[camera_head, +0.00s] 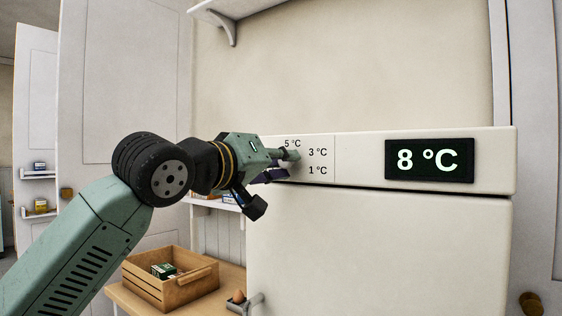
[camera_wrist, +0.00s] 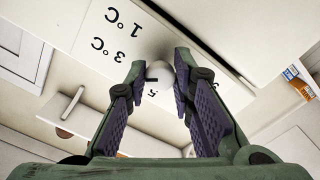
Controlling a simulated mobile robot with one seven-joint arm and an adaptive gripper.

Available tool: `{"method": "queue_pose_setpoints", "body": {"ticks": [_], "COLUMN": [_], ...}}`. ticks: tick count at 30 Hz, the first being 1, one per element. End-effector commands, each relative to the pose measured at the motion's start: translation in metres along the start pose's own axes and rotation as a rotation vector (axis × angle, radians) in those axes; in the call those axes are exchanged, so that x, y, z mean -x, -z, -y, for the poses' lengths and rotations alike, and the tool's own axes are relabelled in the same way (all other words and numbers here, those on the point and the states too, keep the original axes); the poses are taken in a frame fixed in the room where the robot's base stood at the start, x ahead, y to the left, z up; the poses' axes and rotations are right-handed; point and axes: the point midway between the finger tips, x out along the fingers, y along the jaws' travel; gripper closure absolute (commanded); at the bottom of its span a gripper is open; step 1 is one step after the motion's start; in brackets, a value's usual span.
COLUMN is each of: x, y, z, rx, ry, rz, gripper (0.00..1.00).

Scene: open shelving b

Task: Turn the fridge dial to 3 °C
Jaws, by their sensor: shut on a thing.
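The fridge (camera_head: 370,240) is white, with a dark display (camera_head: 430,161) on its top panel reading 8 °C. Left of the display, the panel carries printed marks 5 °C, 3 °C (camera_head: 318,153) and 1 °C. The dial (camera_wrist: 159,70) is a pale round knob between my fingertips in the wrist view, where the panel appears upside down. A short dark mark shows beside the knob, near the partly hidden 5 label. My gripper (camera_head: 284,163) is shut on the dial, reaching in from the left. In the head view my fingers mostly hide the dial.
A wooden crate (camera_head: 150,290) with green boxes stands on a low wooden top left of the fridge. A wall shelf (camera_head: 232,12) hangs above. The space before the fridge is clear.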

Motion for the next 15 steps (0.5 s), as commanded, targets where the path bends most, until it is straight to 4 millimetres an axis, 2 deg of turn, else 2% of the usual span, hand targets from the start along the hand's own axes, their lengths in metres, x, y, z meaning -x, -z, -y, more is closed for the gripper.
{"method": "queue_pose_setpoints", "body": {"ticks": [15], "x": [-0.0006], "y": [-0.0032], "z": [0.0012], "rx": [-0.098], "ry": [0.002], "rz": [0.007], "gripper": [1.0]}}
